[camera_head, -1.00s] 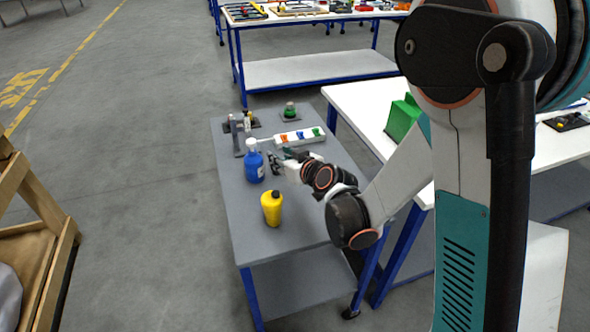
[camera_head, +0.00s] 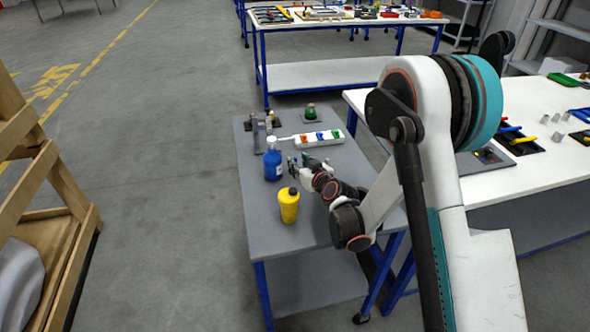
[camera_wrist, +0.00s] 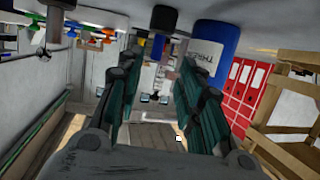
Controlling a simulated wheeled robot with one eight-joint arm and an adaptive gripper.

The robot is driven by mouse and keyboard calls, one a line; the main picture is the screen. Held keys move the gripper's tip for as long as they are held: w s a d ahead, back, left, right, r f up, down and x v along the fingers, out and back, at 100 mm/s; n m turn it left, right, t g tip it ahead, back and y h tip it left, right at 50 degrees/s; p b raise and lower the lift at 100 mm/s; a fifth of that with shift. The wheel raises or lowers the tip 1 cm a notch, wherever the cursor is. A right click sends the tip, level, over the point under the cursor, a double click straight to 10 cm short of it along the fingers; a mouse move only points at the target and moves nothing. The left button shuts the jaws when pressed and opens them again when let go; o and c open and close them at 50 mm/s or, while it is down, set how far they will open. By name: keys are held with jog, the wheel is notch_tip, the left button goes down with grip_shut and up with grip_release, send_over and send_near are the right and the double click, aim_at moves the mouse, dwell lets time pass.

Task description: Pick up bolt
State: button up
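My gripper (camera_head: 296,163) is low over the grey cart top, just right of the blue bottle (camera_head: 273,158). In the wrist view my gripper (camera_wrist: 150,97) has its two dark green fingers spread apart, with nothing held between them. The blue bottle also shows upside down in the wrist view (camera_wrist: 212,48), beyond the right finger. I cannot pick out a bolt with certainty. A white holder (camera_head: 318,139) with orange, blue and green parts lies on the cart behind my gripper.
A yellow bottle (camera_head: 289,205) stands near my forearm on the grey cart (camera_head: 255,228). Small bottles (camera_head: 269,122) and a green flask (camera_head: 310,111) stand at its far end. A white workbench (camera_head: 500,178) is to the right, a wooden rack (camera_head: 62,215) to the left.

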aim_at(295, 158)
jog(key=x, duration=0.1)
jog(key=b+x, duration=0.1)
jog(key=x, duration=0.1)
jog(key=b+x, duration=0.1)
jog(key=shift+w+d+f, duration=0.2)
jog(key=shift+w+f, duration=0.1)
jog(key=shift+f, duration=0.1)
jog(key=shift+w+a, duration=0.25)
jog(key=shift+w, duration=0.2)
grip_shut()
